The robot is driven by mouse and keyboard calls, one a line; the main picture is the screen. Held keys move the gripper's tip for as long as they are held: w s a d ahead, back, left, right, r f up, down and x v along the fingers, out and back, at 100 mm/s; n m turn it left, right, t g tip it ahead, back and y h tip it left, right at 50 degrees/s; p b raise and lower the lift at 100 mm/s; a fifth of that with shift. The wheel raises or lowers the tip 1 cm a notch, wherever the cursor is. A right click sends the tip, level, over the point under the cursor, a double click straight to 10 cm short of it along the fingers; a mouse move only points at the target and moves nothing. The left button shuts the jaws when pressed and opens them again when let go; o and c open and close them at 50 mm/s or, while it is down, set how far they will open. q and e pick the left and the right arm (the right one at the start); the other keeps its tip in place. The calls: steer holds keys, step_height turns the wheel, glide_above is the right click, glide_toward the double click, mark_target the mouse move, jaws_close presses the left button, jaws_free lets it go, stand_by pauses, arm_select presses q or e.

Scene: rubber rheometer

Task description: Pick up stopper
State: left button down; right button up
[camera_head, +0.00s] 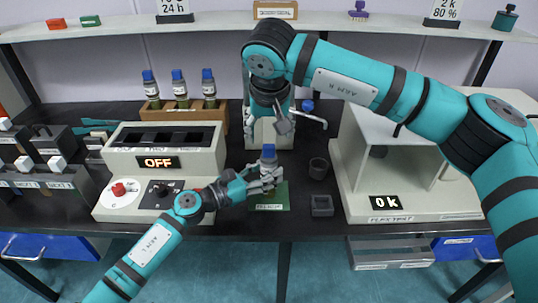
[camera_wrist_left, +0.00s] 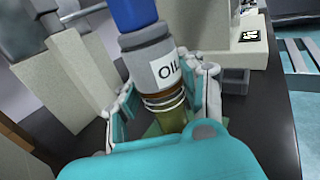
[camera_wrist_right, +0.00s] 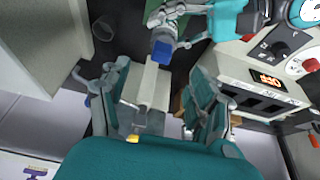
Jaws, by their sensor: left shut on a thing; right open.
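A bottle with an OIL label (camera_wrist_left: 165,68) and a blue stopper (camera_head: 268,150) stands upright over the green mat (camera_head: 280,197). The stopper also shows at the top edge of the left wrist view (camera_wrist_left: 135,12) and in the right wrist view (camera_wrist_right: 161,51). My left gripper (camera_head: 266,177) is shut around the bottle's body, below the grey collar. My right gripper (camera_head: 283,124) is open and empty, above and a little behind the stopper, apart from it. In the right wrist view its fingers (camera_wrist_right: 155,88) are spread, with the stopper beyond them.
A wooden rack (camera_head: 183,122) with several blue-capped bottles stands behind the device reading OFF (camera_head: 158,162). A dark cup (camera_head: 318,168) and a small square holder (camera_head: 321,206) lie right of the mat. A white cabinet (camera_head: 385,200) stands further right.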

mark_target(269, 146)
steer(key=x, duration=0.8)
steer(key=shift+w+f, duration=0.1)
steer(key=shift+f, duration=0.15)
steer(key=c, duration=1)
steer(key=shift+o, duration=0.2)
step_height(269, 146, up, 15)
stand_by(0.5)
arm_select(q)
steer(key=c, duration=0.7)
jaws_free()
